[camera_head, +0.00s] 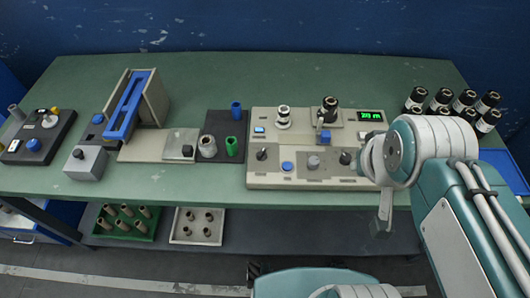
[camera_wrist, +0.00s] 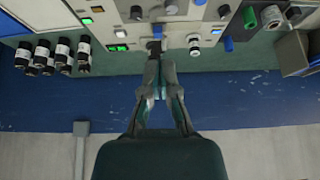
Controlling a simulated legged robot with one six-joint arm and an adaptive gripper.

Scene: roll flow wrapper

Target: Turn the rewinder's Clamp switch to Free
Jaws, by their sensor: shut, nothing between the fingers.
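The rewinder (camera_head: 258,180) is a beige panel machine on the green bench in the head view. Its front row has black knobs (camera_head: 262,154) and (camera_head: 345,158), a grey knob (camera_head: 313,161) and a blue button (camera_head: 287,166). I cannot read the labels, so I cannot tell which control is the Clamp switch or its setting. In the wrist view my gripper (camera_wrist: 155,62) is shut and empty, its tips just below a dark knob (camera_wrist: 156,46) on the panel edge. I cannot tell whether they touch. In the head view my arm hides the rewinder's right front corner.
Several black bottles (camera_head: 440,100) stand right of the rewinder, and also show in the wrist view (camera_wrist: 40,55). A green display (camera_head: 370,115) is lit. Left of the rewinder are a dark tray (camera_head: 222,126) and a blue-topped device (camera_head: 130,105). The back of the bench is clear.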

